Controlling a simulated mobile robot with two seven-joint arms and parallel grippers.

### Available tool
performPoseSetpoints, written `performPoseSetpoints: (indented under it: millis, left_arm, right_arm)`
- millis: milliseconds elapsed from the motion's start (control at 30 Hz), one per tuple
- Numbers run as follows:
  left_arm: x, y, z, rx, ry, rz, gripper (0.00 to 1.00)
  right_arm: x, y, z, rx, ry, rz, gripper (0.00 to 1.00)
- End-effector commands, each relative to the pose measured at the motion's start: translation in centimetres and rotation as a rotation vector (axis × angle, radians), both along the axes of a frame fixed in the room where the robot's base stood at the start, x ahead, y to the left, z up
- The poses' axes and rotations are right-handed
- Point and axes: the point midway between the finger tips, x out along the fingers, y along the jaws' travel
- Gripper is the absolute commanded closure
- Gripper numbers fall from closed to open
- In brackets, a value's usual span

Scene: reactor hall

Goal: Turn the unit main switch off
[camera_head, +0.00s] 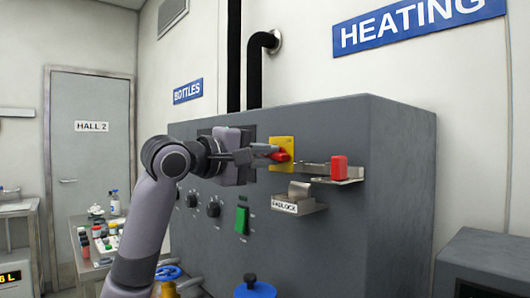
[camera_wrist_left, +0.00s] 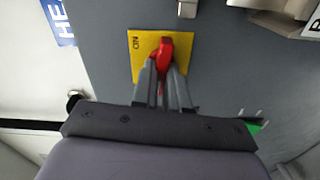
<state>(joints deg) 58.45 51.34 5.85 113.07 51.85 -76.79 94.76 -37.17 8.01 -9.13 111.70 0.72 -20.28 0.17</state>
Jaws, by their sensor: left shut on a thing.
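The unit main switch is a red handle (camera_wrist_left: 166,50) on a yellow plate (camera_wrist_left: 145,44) on the front of the grey cabinet. In the head view the red handle (camera_head: 281,156) and yellow plate (camera_head: 287,143) are partly covered by my gripper. My left gripper (camera_head: 268,150) reaches the switch from the left. In the left wrist view its two fingers (camera_wrist_left: 163,72) are closed around the lower part of the red handle. The handle's turned position is hard to tell, as the fingers hide part of it. My right gripper is not in view.
A metal bracket with a red block (camera_head: 339,167) projects right of the switch, above a holder labelled PADLOCK (camera_head: 298,199). Below are a green rocker switch (camera_head: 242,219) and black knobs (camera_head: 213,209). A cart with bottles (camera_head: 108,230) stands at left.

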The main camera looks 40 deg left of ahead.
Motion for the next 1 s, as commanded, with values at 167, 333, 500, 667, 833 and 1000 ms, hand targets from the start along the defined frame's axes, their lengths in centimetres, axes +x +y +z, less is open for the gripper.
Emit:
performPoseSetpoints:
  millis: [167,333,500,667,833,1000]
  left_arm:
    - [0.02,-0.02,-0.02,-0.092,0.008,-0.001,1.00]
    - [0.02,0.00,-0.10,-0.143,0.013,0.000,1.00]
    - [0.01,0.01,-0.14,-0.167,0.016,0.000,1.00]
    - [0.01,0.01,-0.16,-0.172,0.017,0.000,1.00]
    - [0.01,0.01,-0.16,-0.172,0.017,0.000,1.00]
    - [0.02,0.01,-0.16,-0.171,0.017,0.000,0.61]
  right_arm:
    - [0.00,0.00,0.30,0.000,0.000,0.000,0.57]
    - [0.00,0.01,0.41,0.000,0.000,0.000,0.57]
    - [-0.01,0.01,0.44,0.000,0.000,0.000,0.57]
    - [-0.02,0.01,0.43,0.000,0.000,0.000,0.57]
    - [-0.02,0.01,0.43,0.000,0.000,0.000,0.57]
    - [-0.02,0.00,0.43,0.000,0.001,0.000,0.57]
